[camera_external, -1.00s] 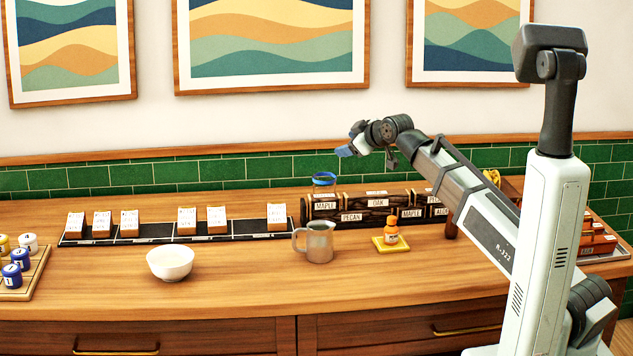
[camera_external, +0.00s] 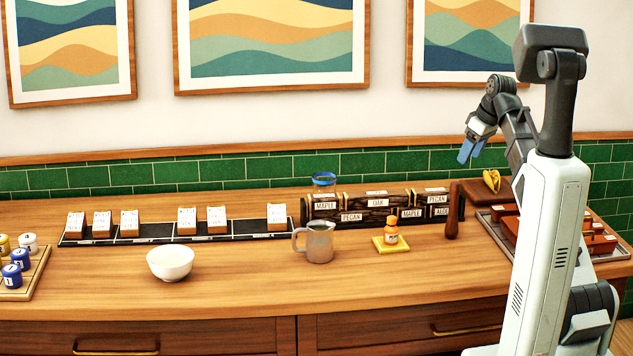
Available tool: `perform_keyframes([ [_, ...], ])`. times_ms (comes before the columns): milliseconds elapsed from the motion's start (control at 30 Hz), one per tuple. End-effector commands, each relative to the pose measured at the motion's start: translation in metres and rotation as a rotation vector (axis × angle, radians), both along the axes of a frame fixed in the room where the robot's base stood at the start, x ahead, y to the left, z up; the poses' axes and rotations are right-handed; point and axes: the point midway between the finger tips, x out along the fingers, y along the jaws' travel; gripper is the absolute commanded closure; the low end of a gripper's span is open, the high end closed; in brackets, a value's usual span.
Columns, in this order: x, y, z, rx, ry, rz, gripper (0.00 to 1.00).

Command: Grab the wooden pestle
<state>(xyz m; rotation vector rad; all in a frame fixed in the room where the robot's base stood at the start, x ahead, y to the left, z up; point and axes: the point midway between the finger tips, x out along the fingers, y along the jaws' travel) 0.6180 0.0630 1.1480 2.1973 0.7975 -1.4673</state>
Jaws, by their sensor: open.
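The wooden pestle (camera_external: 452,212) is dark brown and stands upright on the counter, at the right end of the labelled wooden rack. My gripper (camera_external: 466,152) is open and empty. It is in the air above the rack's right end, higher than the pestle and apart from it, with its blue fingertips pointing down. The pestle is in plain view, with nothing in front of it.
The labelled rack (camera_external: 378,209) stands behind and left of the pestle. A tray (camera_external: 612,254) with brown blocks lies to the right. The front counter is mostly clear.

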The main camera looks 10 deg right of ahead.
Motion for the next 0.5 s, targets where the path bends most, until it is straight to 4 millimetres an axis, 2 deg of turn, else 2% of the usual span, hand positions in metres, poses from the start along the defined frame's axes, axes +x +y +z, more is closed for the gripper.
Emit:
perform_keyframes([
  [500, 0.018, 0.016, -0.060, 0.000, 0.003, 0.001, 0.39],
])
